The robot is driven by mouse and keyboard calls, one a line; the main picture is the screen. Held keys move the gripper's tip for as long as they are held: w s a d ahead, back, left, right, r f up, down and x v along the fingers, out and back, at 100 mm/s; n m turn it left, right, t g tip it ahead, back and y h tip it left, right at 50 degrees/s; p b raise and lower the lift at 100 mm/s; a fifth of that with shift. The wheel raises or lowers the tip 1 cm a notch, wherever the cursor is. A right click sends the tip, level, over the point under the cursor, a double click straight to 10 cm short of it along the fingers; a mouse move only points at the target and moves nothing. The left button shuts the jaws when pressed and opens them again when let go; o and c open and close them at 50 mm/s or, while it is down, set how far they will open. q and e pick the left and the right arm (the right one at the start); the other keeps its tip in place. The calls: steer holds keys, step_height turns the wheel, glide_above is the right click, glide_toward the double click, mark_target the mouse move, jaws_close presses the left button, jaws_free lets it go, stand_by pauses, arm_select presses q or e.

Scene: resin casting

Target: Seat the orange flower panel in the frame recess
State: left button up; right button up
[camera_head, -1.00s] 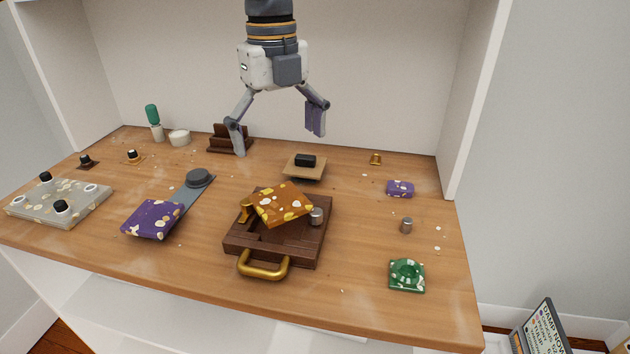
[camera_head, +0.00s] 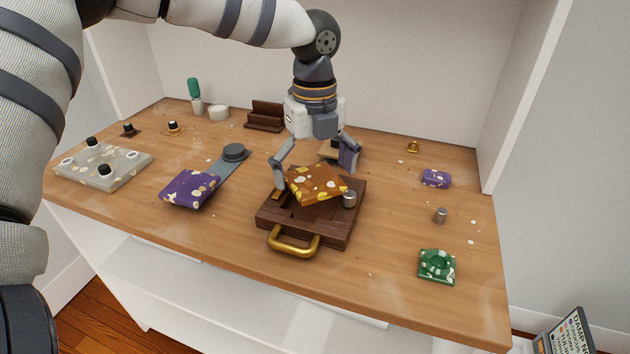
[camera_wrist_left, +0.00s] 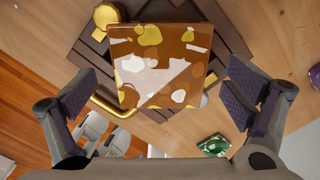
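The orange flower panel (camera_head: 316,183) has yellow and white patches. It lies tilted over the dark wooden frame (camera_head: 336,229), not flush in its recess, with a grey metal cylinder (camera_head: 349,199) at its right. The frame has a brass handle (camera_head: 293,247) at the front. My left gripper (camera_head: 314,176) is open above the panel, its fingers on either side and apart from it. In the left wrist view the panel (camera_wrist_left: 160,65) sits between the two spread fingers (camera_wrist_left: 160,100). Much of the recess is hidden under the panel. My right gripper is not in view.
A purple panel (camera_head: 188,187) on a grey strip lies left of the frame. A grey speckled slab (camera_head: 125,160) is at far left.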

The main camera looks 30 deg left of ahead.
arm_select(q)
steer(key=c, duration=1.2)
steer(key=shift+r, duration=0.35)
steer(key=r, duration=0.3)
steer(key=shift+s+r, duration=0.2)
steer(key=shift+r, duration=0.1)
steer(key=s+d+r+p, duration=0.2)
steer(key=s+d+r, duration=0.2)
steer(key=s+r, duration=0.6)
steer(key=n, duration=0.9)
glide_above(314, 179)
step_height(314, 179, down, 10)
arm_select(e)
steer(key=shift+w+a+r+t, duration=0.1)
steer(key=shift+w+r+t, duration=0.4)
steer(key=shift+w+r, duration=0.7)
